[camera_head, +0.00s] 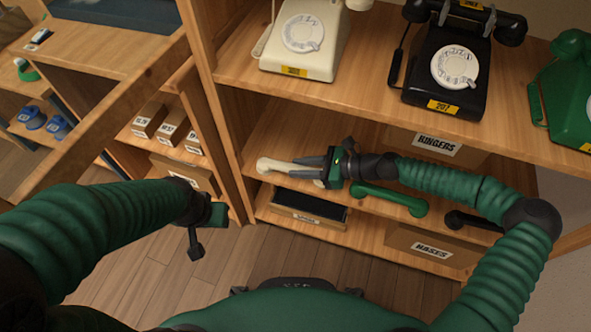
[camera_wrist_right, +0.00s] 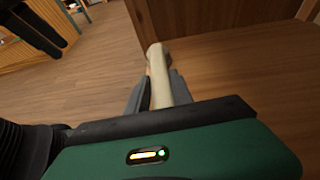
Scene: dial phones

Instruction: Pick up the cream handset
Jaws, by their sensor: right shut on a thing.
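The cream handset (camera_head: 276,166) is at the middle shelf of the rack, left of a green handset (camera_head: 390,199). My right gripper (camera_head: 304,167) reaches in from the right and is shut on it. In the right wrist view the cream handset (camera_wrist_right: 157,72) runs lengthwise between the two fingers (camera_wrist_right: 155,92), its far end sticking out past them. Whether it touches the shelf is unclear, and its near end is hidden by the gripper. My left gripper (camera_head: 197,240) hangs over the floor, away from the handset; its jaw opening is not clear.
Above stand a cream phone (camera_head: 302,45), a black phone (camera_head: 450,75) and a green phone (camera_head: 565,105). A black handset (camera_head: 472,222) lies right of the green one. Boxes fill lower shelves, including a dark-topped tray (camera_head: 309,219). An upright panel (camera_head: 215,120) borders the shelf's left; the floor (camera_head: 150,275) is clear.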

